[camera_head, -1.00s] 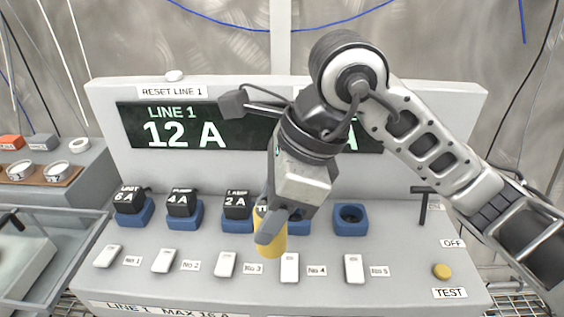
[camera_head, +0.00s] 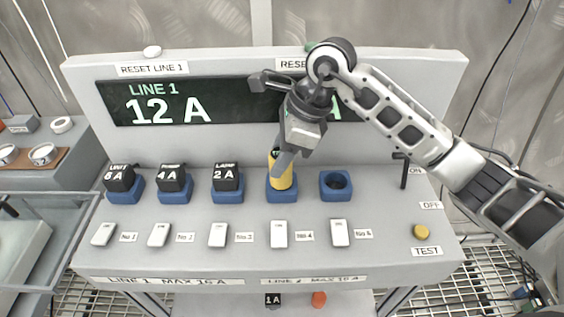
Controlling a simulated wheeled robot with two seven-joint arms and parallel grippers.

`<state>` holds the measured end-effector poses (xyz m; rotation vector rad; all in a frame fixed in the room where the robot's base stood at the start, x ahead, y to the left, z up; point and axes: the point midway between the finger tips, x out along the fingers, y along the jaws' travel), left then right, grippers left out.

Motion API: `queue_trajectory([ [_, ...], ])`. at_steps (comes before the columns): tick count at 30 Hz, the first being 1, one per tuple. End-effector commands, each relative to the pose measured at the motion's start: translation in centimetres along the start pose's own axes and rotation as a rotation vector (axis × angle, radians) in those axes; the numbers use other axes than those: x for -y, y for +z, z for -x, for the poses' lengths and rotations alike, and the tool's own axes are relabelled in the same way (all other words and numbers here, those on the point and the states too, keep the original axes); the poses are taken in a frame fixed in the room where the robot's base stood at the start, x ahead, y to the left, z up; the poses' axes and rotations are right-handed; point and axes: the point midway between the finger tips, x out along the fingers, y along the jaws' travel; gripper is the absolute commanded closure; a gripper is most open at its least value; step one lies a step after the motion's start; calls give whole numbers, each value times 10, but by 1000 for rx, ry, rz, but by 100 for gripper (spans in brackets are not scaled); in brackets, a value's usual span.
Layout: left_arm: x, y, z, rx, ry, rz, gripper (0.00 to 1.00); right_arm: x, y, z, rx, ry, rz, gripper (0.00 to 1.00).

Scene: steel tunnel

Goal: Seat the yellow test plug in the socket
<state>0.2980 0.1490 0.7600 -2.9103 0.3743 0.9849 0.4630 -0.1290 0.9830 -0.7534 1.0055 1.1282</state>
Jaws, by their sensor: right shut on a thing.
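The yellow test plug (camera_head: 280,171) is upright at the fourth blue socket (camera_head: 282,195) from the left, above switch No 4. Its lower end meets the socket; I cannot tell how deep it sits. My right gripper (camera_head: 286,160) comes from above and is shut on the plug, one finger showing in front of it. The fifth blue socket (camera_head: 336,186), to the right, is empty with a dark round hole. My left gripper is not in view.
Black plugs marked 6 A (camera_head: 119,178), 4 A (camera_head: 172,178) and 2 A (camera_head: 226,177) fill the sockets on the left. White switches line the front. A lever (camera_head: 404,170) and a yellow TEST button (camera_head: 421,232) are at right. The display (camera_head: 185,105) reads LINE 1 12 A.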

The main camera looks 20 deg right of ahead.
Motion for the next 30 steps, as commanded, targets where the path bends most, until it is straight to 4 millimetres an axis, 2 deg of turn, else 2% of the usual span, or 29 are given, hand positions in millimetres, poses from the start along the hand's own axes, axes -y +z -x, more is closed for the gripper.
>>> queue_trajectory([
  [8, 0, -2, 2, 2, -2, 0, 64, 16, -12, -18, 2, 2, -3, 86],
  [14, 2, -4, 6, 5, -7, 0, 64, 15, -21, -41, 3, 3, 0, 86],
  [24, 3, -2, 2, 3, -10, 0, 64, 16, -23, -46, 2, -1, 2, 86],
  [25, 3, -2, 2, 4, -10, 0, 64, 16, -24, -46, 2, 0, 2, 59],
  [27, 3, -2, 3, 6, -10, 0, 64, 16, -23, -46, 2, 0, 2, 40],
  [30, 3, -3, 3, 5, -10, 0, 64, 16, -23, -46, 2, 0, 1, 40],
])
